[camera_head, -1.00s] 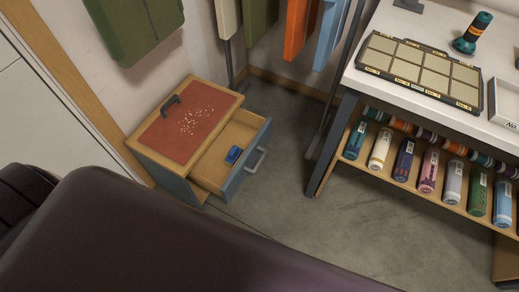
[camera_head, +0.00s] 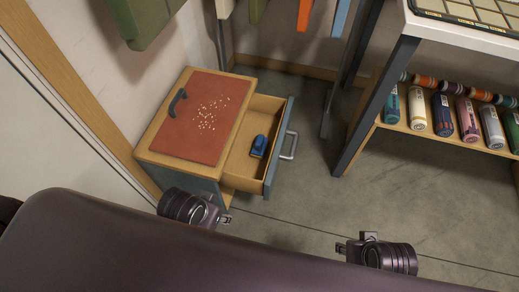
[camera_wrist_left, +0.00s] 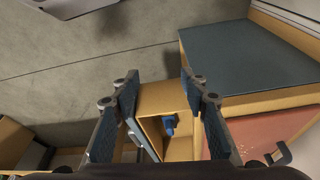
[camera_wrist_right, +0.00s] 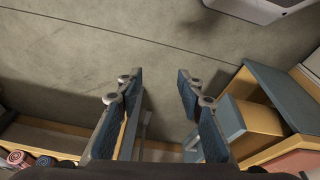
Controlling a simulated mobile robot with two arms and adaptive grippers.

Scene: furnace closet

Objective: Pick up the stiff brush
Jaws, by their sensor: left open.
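A small blue object (camera_head: 258,146), which looks like the stiff brush, lies in the open drawer (camera_head: 241,151) of a low cabinet. It also shows in the left wrist view (camera_wrist_left: 170,125), between my left fingers. My left gripper (camera_head: 225,219) is open and empty, near the cabinet's front corner; its fingers also show in the left wrist view (camera_wrist_left: 158,88). My right gripper (camera_head: 341,248) is over the floor to the right of the drawer. The right wrist view shows its fingers (camera_wrist_right: 160,85) wide apart with nothing between them.
The cabinet's red top (camera_head: 205,120) bears pale crumbs and a dark handle-shaped piece (camera_head: 177,102). The drawer has a metal pull (camera_head: 289,145). A workbench leg (camera_head: 377,105) and a shelf of bottles (camera_head: 443,113) stand right. The floor between (camera_head: 330,190) is clear.

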